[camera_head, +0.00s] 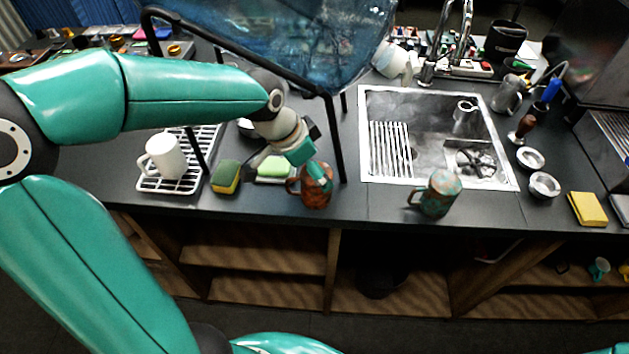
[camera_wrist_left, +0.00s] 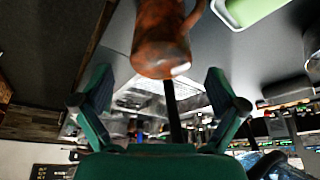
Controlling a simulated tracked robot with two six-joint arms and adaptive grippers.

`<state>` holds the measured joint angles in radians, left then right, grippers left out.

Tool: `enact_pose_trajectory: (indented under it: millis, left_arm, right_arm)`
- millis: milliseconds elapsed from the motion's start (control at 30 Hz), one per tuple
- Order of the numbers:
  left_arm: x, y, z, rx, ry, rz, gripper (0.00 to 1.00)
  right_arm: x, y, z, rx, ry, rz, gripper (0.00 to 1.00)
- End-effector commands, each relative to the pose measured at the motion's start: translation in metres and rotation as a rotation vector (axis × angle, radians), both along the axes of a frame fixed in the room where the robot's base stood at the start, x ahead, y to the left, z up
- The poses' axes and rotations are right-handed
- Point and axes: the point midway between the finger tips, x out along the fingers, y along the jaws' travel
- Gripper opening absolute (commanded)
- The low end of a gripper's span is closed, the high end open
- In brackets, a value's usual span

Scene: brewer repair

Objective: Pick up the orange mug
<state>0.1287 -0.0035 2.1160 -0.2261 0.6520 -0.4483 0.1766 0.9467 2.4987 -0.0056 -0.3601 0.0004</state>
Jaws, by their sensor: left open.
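The orange mug (camera_head: 315,190), rusty orange-brown, stands upright near the front edge of the counter, its handle to the left. My left gripper (camera_head: 298,163) is over and beside it, and one teal finger covers part of its upper side. In the left wrist view the mug (camera_wrist_left: 162,38) appears ahead, between the two spread fingers of the open gripper (camera_wrist_left: 160,82). No grip on it shows; whether a finger touches it I cannot tell. My right gripper is not in view.
A white mug (camera_head: 165,156) stands on a drying rack (camera_head: 150,185). A black frame post (camera_head: 335,140) rises close behind the mug. A teal-brown mug (camera_head: 440,192) stands right, before the sink (camera_head: 425,98).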

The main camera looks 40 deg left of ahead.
Motion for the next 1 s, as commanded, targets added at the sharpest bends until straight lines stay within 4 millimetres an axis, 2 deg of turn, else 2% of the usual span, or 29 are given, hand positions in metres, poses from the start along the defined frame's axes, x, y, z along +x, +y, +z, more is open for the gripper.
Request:
enact_pose_trajectory:
  millis: [233,500,800,833,1000]
  left_arm:
    - [0.005,-0.003,-0.014,-0.001,0.005,-0.001,0.96]
    - [0.017,-0.007,-0.049,0.0,0.004,-0.003,0.96]
    - [0.02,-0.008,-0.055,-0.001,0.001,-0.002,0.96]
    - [0.02,-0.008,-0.055,-0.001,0.001,-0.002,0.95]
    - [0.02,-0.008,-0.055,-0.001,0.001,-0.002,0.67]
  right_arm:
    - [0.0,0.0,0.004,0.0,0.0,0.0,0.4]
    - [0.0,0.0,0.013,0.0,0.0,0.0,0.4]
    - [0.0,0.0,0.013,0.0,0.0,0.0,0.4]
    - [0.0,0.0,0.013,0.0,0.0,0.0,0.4]
    - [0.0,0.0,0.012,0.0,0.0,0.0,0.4]
